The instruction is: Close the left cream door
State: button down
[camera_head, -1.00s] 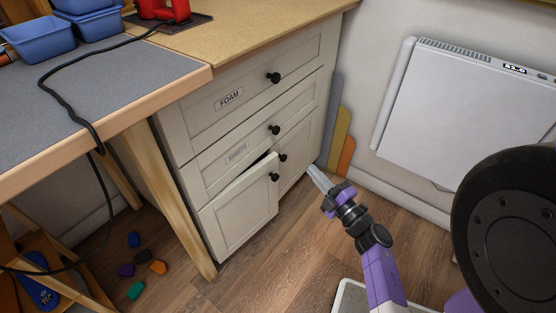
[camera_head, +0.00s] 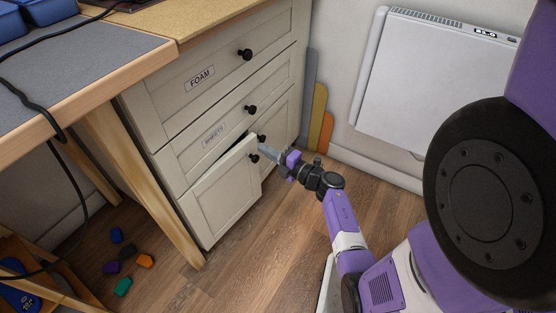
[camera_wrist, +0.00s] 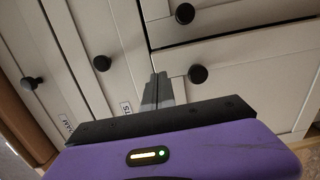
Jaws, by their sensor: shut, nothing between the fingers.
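The left cream door (camera_head: 222,198) is the lower-left door of the cream cabinet and stands ajar, with a dark gap along its top edge. Its black knob (camera_head: 254,158) is near its upper right corner. In the wrist view the left door (camera_wrist: 272,92) is at the lower right, with its knob (camera_wrist: 198,74). My gripper (camera_head: 265,149) is shut and empty, its tips beside the knobs of both doors. In the wrist view the gripper (camera_wrist: 159,78) points at the cabinet, left of the left door's knob. I cannot tell whether it touches the door.
The right door (camera_head: 277,138) looks shut. The drawers above, including the FOAM drawer (camera_head: 200,80), are shut. A wooden table leg (camera_head: 150,190) stands left of the left door. Several coloured blocks lie on the floor farther left. A white heater (camera_head: 435,75) is at the right.

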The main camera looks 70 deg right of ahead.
aim_at(250, 141)
jog(key=shift+b+x, duration=0.5)
jog(key=shift+x, duration=1.3)
jog(key=shift+w, duration=0.1)
